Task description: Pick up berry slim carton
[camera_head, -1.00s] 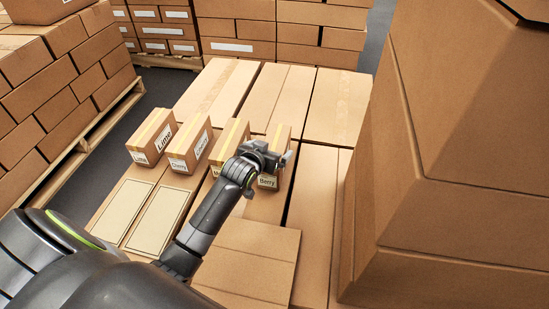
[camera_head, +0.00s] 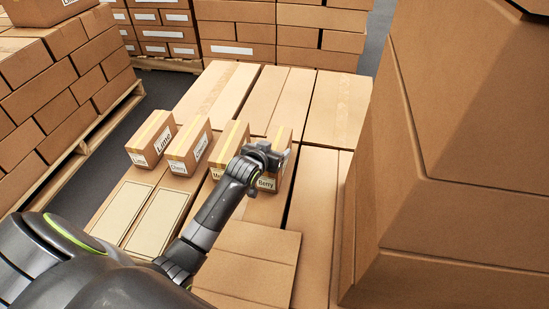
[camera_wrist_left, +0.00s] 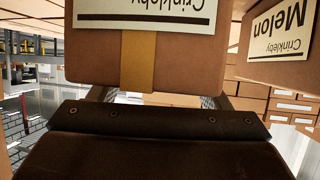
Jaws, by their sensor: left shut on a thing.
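The berry slim carton (camera_head: 283,136) is a brown box with a "Berry" label on its front end, at the right end of a row of small cartons. My left gripper (camera_head: 273,156) is across its top near the front and is shut on it. In the left wrist view, the carton (camera_wrist_left: 190,62) fills the space between the fingers, showing a yellow tape strip and an upside-down "Crinkleby" label. The gripper hides part of its top. I cannot tell whether it is lifted off the box below. My right gripper is not in view.
The melon carton (camera_head: 233,136) stands close on the left, then the cherry carton (camera_head: 186,143) and lime carton (camera_head: 148,131). Large flat boxes (camera_head: 280,95) lie behind. A tall box stack (camera_head: 455,150) rises on the right. Boxes on a pallet (camera_head: 60,95) stand at left.

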